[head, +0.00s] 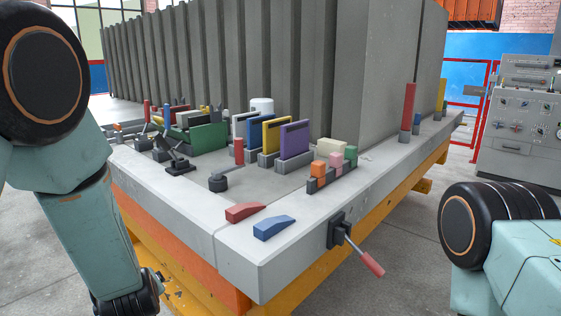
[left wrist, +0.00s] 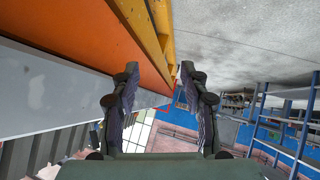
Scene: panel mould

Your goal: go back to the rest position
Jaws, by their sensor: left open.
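My left gripper (left wrist: 166,92) shows in the left wrist view with its two dark fingers spread apart. Nothing is between them. In the head view my left arm comes down at the left, beside the near left side of the mould table (head: 190,220); its gripper is not seen there. In the left wrist view the grey table side and an orange beam (left wrist: 85,30) pass to the left of the fingers, with no contact visible. My right arm shows only in part at the lower right of the head view, and its gripper is out of frame.
On the table stand a red wedge (head: 246,212), a blue wedge (head: 273,227), coloured plates such as a purple one (head: 295,140), and small blocks. A red-handled lever (head: 371,263) sticks out from the front side. A control console (head: 520,125) stands at right. Floor between is clear.

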